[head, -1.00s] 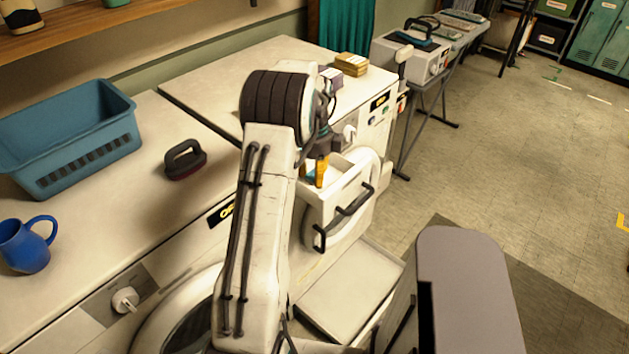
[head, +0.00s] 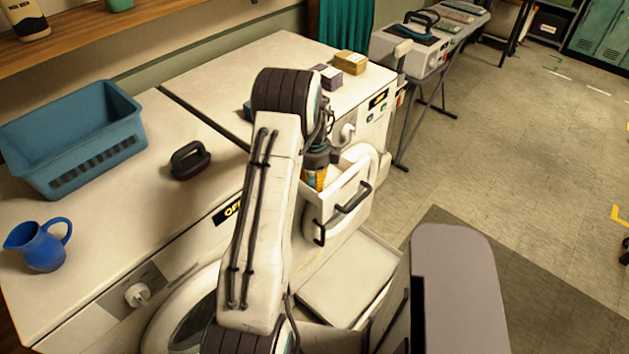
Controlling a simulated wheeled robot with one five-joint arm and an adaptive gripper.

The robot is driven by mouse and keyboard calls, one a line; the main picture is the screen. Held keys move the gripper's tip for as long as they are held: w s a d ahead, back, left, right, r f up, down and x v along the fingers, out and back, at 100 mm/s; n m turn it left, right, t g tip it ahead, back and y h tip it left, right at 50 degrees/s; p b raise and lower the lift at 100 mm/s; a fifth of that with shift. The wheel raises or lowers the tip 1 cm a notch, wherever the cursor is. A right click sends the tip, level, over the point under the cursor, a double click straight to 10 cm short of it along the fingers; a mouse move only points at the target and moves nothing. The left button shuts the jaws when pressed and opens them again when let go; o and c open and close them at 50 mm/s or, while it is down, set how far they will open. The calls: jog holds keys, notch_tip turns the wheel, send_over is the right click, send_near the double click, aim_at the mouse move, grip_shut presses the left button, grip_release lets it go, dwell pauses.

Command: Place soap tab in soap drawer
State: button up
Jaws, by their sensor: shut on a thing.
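The soap drawer (head: 338,205) is a white open box pulled out from the front of the far white machine, with a dark bar handle. My gripper (head: 319,183), with orange fingers, points down into the drawer's open top, and its tips are partly hidden by the drawer wall and my arm. It is shut on the soap tab, which is too small and covered to make out clearly.
On the machine tops are a blue basket (head: 75,150), a dark-handled brush (head: 189,160), and yellow (head: 350,63) and purple (head: 327,76) boxes. A blue jug (head: 40,245) stands at the left.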

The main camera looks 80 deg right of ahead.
jog(key=o, duration=0.9)
